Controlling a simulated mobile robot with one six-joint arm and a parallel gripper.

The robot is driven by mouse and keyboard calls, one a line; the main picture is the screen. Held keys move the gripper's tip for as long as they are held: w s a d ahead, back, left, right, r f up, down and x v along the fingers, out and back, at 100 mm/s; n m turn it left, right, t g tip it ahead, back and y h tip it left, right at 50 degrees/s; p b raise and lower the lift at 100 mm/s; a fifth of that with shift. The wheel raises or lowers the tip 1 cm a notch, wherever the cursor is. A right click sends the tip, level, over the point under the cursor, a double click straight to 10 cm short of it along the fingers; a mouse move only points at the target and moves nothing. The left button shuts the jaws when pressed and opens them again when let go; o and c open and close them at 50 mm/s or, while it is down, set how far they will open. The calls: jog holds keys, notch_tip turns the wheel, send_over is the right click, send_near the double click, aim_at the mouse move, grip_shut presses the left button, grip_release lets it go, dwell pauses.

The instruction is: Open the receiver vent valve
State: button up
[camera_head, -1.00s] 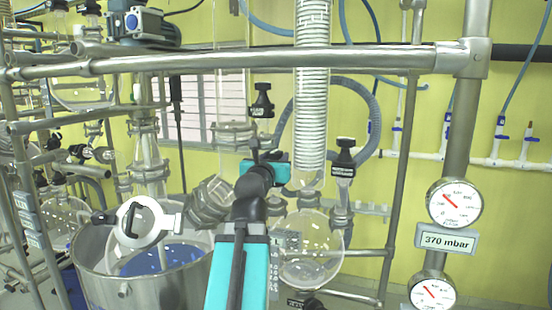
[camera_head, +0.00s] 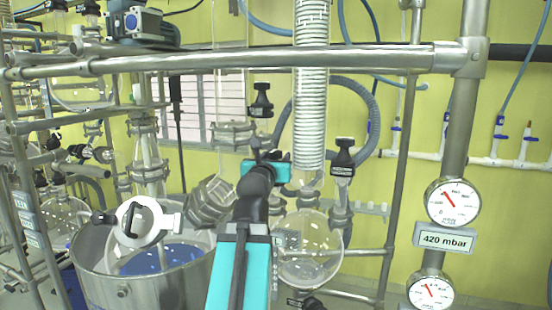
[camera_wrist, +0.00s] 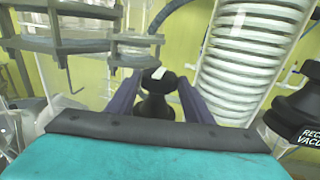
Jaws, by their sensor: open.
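My gripper (camera_wrist: 157,92) is open, with one dark finger on each side of a black valve knob (camera_wrist: 154,104) that has a white mark on top. I cannot tell whether the fingers touch it. No label shows on this knob, so I cannot confirm that it is the receiver vent valve. In the head view my gripper (camera_head: 262,158) hides most of what lies behind it. A second black knob (camera_head: 343,157) stands to the right; in the wrist view its partly cut-off label reads "REC… VACU…" (camera_wrist: 308,137).
A third black knob (camera_head: 262,101) stands higher up. A ribbed glass column (camera_head: 311,90) and a round flask (camera_head: 308,255) are close by. A steel rail (camera_head: 270,58) crosses above. A display (camera_head: 445,239) under a dial gauge (camera_head: 452,202) reads 420 mbar.

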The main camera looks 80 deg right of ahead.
jog(key=shift+w+a+b, duration=0.1)
jog(key=shift+a+b, duration=0.1)
jog(key=shift+b, duration=0.1)
jog(key=shift+a, duration=0.1)
jog(key=a+b, duration=0.2)
jog(key=b, duration=0.1)
jog(key=shift+a+f, duration=0.1)
jog(key=shift+w+a+b, duration=0.1)
jog(key=shift+a+b, duration=2.25)
jog(key=shift+b, duration=0.55)
jog(key=shift+o, duration=0.8)
jog(key=shift+d, duration=0.1)
